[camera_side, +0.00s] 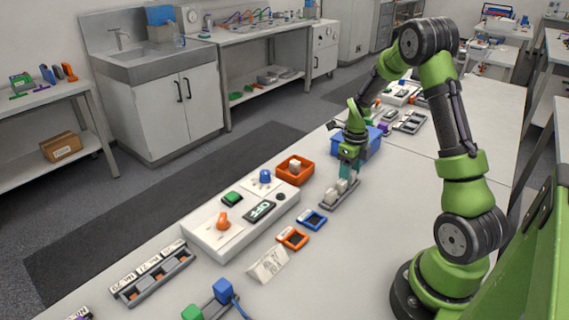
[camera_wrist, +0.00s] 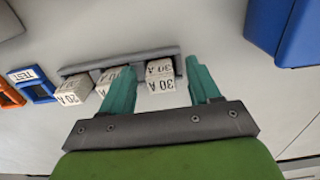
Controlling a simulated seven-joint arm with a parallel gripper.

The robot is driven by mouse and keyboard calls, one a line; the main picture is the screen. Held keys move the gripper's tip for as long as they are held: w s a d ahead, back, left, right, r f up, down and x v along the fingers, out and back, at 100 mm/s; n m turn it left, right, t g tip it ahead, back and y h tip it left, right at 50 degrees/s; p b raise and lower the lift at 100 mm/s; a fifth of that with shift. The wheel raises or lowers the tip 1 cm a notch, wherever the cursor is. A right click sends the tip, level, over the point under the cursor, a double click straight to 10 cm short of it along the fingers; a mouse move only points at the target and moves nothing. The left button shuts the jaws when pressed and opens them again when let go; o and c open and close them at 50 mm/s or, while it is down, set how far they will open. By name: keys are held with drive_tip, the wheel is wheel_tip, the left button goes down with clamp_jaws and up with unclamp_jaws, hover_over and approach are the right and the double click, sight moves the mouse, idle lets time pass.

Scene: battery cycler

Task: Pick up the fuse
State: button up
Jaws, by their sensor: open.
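White block fuses marked 30 A stand in a grey rack (camera_side: 328,205); the rack's long rail (camera_wrist: 120,60) also shows in the wrist view. In the wrist view the right-hand fuse (camera_wrist: 160,78) lies between the two teal fingers of my gripper (camera_wrist: 163,70), with a gap to each finger. The middle fuse (camera_wrist: 105,76) is partly hidden by the left finger, and the left fuse (camera_wrist: 67,90) is clear. In the side view my open gripper (camera_side: 347,172) points down at the far end of the rack, with two fuses (camera_side: 331,195) visible in front of it.
A blue bin (camera_side: 367,143) stands close behind my gripper; it also shows in the wrist view (camera_wrist: 299,35). An orange tray (camera_side: 283,177) holds a white block. A white cycler panel (camera_side: 205,242) and blue (camera_side: 312,220) and orange (camera_side: 293,238) frames lie nearer the camera.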

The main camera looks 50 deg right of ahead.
drive_tip(key=c, duration=1.1)
drive_tip(key=shift+r, duration=0.1)
drive_tip(key=shift+c, duration=0.2)
